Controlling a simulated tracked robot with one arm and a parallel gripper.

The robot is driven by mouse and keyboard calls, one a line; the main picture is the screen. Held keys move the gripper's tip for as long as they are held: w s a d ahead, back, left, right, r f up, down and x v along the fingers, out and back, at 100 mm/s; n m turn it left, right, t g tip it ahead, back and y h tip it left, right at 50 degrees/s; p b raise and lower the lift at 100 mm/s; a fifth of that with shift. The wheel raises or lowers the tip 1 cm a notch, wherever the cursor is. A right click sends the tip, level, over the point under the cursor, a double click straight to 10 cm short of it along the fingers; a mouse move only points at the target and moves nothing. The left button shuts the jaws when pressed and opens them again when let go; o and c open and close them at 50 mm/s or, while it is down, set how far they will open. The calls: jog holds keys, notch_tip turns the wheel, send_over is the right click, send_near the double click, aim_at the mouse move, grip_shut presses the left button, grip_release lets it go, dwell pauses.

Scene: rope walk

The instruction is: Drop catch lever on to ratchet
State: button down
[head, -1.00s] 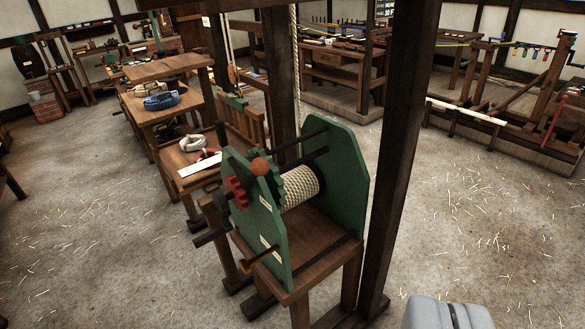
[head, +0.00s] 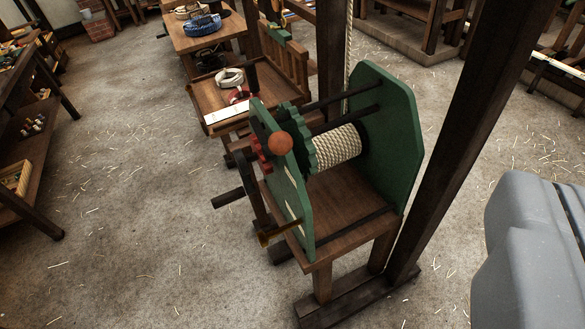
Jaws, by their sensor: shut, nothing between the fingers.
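The winch stands in the middle, with two green side plates (head: 388,130) and a rope-wound drum (head: 338,147) between them. A green toothed wheel (head: 298,140) sits at the drum's near end. A small red toothed wheel (head: 262,154) sits outside the near plate. An orange ball knob (head: 280,143) shows in front of that plate's top; it may belong to the catch lever. I cannot tell whether the catch touches any teeth. A brass-coloured handle (head: 280,233) sticks out low on the near plate. A grey part of mine fills the right edge; no gripper fingers show.
A dark crank handle (head: 228,198) juts left from the winch. A dark post (head: 455,140) rises just right of it. A bench (head: 195,97) with rope coils stands behind, and shelves (head: 30,150) stand at the left. The straw-strewn floor front left is clear.

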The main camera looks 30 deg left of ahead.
jog(key=w+a+f+n+t+b, duration=0.3)
jog(key=w+f+n, duration=0.1)
jog(key=w+f, duration=0.35)
jog(key=w+a+f+n+t+b, duration=0.2)
jog(key=w+f+n+t+b, duration=0.15)
jog(key=w+f, duration=0.4)
jog(key=s+a+f+n+g+y+b, duration=0.1)
jog(key=s+a+f+n+y+b, duration=0.1)
jog(key=a+f+n+y, duration=0.2)
jog(key=s+a+f+n+g+y+b, duration=0.2)
jog(key=a+f+n+y+b, duration=0.1)
jog(key=f+n+y, duration=0.8)
notch_tip(320, 180, down, 5)
jog(key=shift+a+n, duration=0.35)
jog(key=shift+n, duration=0.7)
jog(key=p, duration=0.6)
send_near(274, 148)
jog(key=w, duration=0.1)
jog(key=w+a+r, duration=0.1)
jog(key=w, duration=0.1)
jog(key=w+a, duration=0.1)
jog(key=w, duration=0.1)
jog(key=shift+a+r, duration=0.25)
jog(key=shift+r, duration=0.1)
